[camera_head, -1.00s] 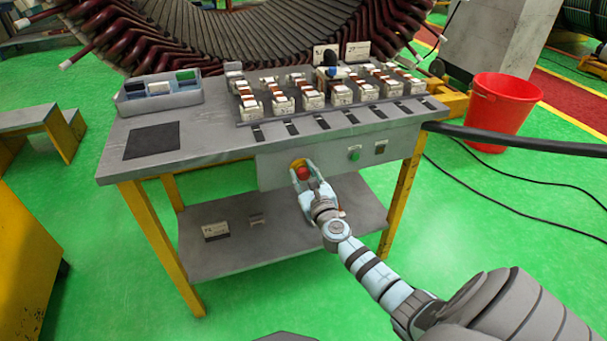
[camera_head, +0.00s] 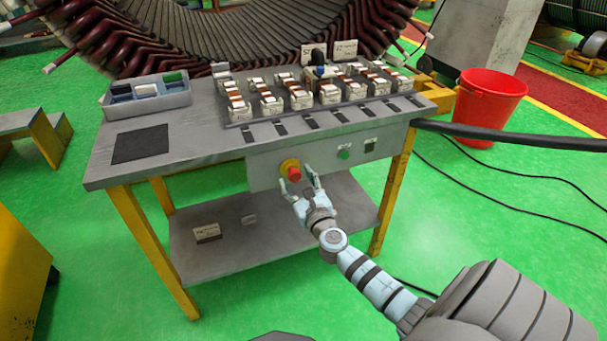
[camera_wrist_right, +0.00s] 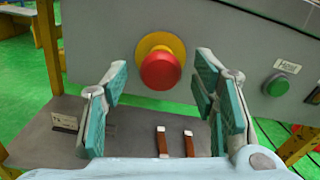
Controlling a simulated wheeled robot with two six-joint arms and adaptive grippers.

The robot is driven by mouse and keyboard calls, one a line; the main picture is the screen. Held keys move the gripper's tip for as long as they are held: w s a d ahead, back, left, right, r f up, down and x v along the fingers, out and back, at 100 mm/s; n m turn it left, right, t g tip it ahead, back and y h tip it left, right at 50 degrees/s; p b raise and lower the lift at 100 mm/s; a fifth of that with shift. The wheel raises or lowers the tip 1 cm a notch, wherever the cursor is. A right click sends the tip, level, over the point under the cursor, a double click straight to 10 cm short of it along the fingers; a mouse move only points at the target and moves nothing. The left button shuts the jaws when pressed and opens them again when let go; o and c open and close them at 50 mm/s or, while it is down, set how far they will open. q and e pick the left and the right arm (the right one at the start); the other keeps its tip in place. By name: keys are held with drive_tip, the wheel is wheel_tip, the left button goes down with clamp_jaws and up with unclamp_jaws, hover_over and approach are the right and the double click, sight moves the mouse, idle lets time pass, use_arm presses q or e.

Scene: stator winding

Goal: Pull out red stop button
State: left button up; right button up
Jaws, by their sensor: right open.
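The red stop button (camera_head: 294,174) sits on a yellow round base on the grey front panel (camera_head: 262,172) of the workbench. In the right wrist view the red button (camera_wrist_right: 160,71) stands out from its yellow collar (camera_wrist_right: 153,43). My right gripper (camera_head: 297,188) is open, just in front of and slightly below the button. In the right wrist view its teal finger pads (camera_wrist_right: 160,90) stand apart on either side, and the button shows beyond and between them with nothing touching it. My left gripper is not in view.
A green button (camera_head: 344,153) and a dark switch (camera_head: 370,145) are to the right on the same panel. The lower shelf (camera_head: 270,230) lies below. A red bucket (camera_head: 488,105) stands at right.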

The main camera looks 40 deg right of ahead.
drive_tip(key=v, duration=1)
